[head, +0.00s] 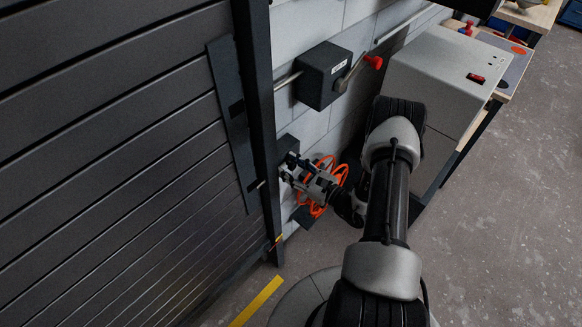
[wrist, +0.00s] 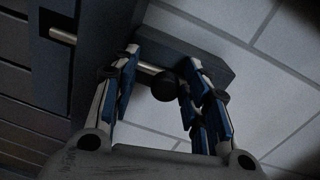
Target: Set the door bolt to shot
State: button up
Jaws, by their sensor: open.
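The door (head: 110,130) is dark and slatted, with a dark edge strip (head: 232,120) beside a dark post (head: 262,110). The door bolt is a pale metal rod; in the wrist view it shows left of the post (wrist: 63,36) and again between my fingers. A dark round knob (wrist: 164,86) sits on the rod, by a dark block (wrist: 195,55) on the wall. My gripper (head: 291,168) is open, its fingers either side of the rod and knob, with no clear contact visible.
A dark box (head: 322,75) with a red-ended lever (head: 373,62) is on the block wall above my gripper. An orange hose (head: 318,208) hangs just behind it. A grey cabinet (head: 440,80) stands to the right. Floor with a yellow stripe (head: 256,302) lies below.

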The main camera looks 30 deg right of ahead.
jog(key=shift+d, duration=0.1)
jog(key=shift+s+d, duration=0.25)
jog(key=shift+s, duration=0.2)
jog(key=v, duration=1.1)
jog(key=shift+a, duration=0.15)
